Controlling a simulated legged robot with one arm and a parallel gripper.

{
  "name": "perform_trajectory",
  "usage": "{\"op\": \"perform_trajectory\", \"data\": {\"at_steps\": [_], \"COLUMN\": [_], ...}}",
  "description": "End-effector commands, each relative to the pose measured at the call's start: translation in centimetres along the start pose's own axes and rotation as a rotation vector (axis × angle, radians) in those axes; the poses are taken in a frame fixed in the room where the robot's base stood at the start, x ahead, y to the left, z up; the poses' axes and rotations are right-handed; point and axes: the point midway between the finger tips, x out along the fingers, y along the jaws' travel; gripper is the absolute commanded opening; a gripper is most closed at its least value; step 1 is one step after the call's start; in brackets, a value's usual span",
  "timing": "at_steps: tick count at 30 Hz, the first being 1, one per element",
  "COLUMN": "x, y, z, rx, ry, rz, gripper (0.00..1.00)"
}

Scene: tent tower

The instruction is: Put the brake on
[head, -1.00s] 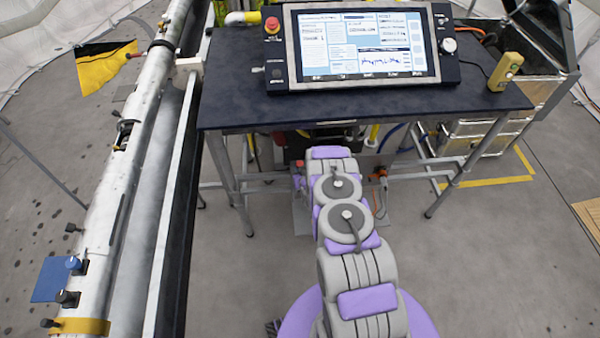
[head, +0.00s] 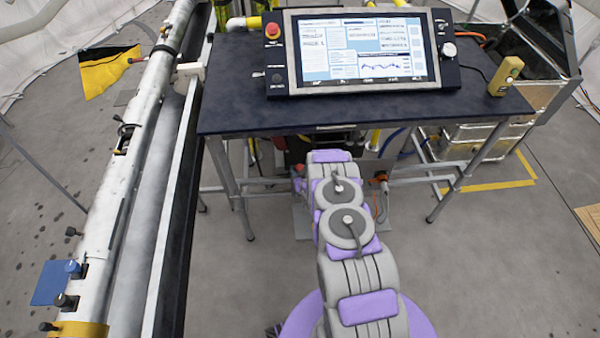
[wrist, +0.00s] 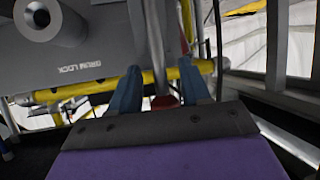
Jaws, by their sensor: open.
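My gripper (wrist: 160,70) shows in the wrist view as two blue fingers, open and set apart. A thin grey rod (wrist: 158,42) with a red end (wrist: 166,100) shows in the gap between the fingers. I cannot tell if the fingers touch it, or whether this is the brake lever. A grey plate (wrist: 98,62) marked with small lettering that seems to end in "LOCK" is at the upper left, with a round grey boss (wrist: 50,22) on it. In the head view my arm reaches under the dark table, and my gripper is hidden there.
The dark table (head: 330,118) carries a control screen (head: 362,50), a red stop button (head: 272,30) and a yellow handset (head: 505,76). A long white tube (head: 125,170) on a rail runs along the left. A yellow bar (wrist: 75,92) crosses under the plate.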

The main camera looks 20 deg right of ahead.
Motion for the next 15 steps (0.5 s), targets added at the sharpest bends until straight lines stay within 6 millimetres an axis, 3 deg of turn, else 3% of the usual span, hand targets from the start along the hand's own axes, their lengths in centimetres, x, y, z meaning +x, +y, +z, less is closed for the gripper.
{"op": "perform_trajectory", "data": {"at_steps": [8, 15], "x": [-3.2, -7.3], "y": [0.1, 0.2], "z": [-0.1, 0.0], "rx": [0.003, 0.004], "ry": [-0.004, -0.004], "rz": [0.001, 0.001], "gripper": [0.47, 0.47]}}
